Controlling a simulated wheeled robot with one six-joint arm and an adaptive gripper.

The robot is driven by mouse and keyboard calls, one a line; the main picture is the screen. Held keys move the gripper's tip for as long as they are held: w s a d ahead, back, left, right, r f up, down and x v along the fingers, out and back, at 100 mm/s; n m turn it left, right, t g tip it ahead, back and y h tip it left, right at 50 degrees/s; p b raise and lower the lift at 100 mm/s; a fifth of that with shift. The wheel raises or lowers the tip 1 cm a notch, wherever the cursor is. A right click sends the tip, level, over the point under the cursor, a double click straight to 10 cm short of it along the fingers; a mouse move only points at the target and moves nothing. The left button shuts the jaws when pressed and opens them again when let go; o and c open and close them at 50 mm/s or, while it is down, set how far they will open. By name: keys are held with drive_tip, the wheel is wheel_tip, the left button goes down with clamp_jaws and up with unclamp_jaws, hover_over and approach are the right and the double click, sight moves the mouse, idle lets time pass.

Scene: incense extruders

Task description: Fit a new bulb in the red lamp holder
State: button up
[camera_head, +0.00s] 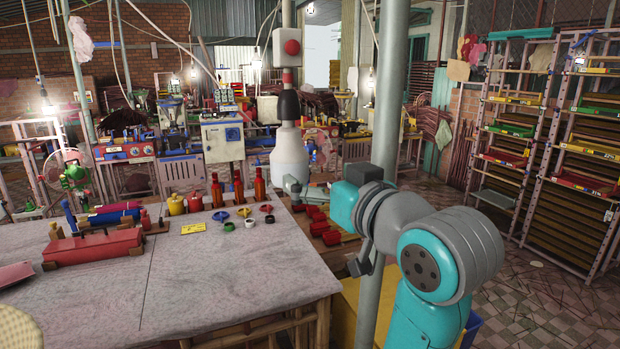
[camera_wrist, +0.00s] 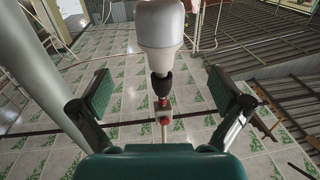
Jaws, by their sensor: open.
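A large white bulb (camera_head: 289,158) hangs base up under a dark holder (camera_head: 288,106). A red collar (camera_head: 288,77) is above the holder. A white box with a red button (camera_head: 291,47) is higher on the same line. In the wrist view the bulb (camera_wrist: 160,26) meets the dark holder (camera_wrist: 161,84), with the red collar (camera_wrist: 163,103) beyond. My gripper (camera_wrist: 160,92) is open, its two pads standing apart on either side of this line. In the head view it is small, close to the bulb's lower end; contact cannot be told.
A grey pole (camera_head: 388,130) stands close by my arm.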

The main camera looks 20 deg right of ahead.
sight(302, 164)
drive_tip(key=w, duration=0.3)
drive_tip(key=w+a, duration=0.1)
drive_tip(key=w, duration=0.6)
drive_tip(key=shift+w+a, duration=0.2)
drive_tip(key=shift+w, duration=0.1)
drive_tip(key=c, duration=1.2)
drive_tip(key=shift+d+n+y, duration=0.1)
drive_tip(key=shift+n+y, duration=0.2)
drive_tip(key=shift+c, duration=0.2)
drive_tip(key=shift+y, duration=0.3)
drive_tip(key=shift+n+y, duration=0.6)
drive_tip(key=shift+g, duration=0.3)
drive_tip(key=shift+n+y, duration=0.4)
drive_tip(key=shift+y, duration=0.3)
drive_tip(key=shift+n+g+y, duration=0.4)
drive_tip(key=shift+y, duration=0.2)
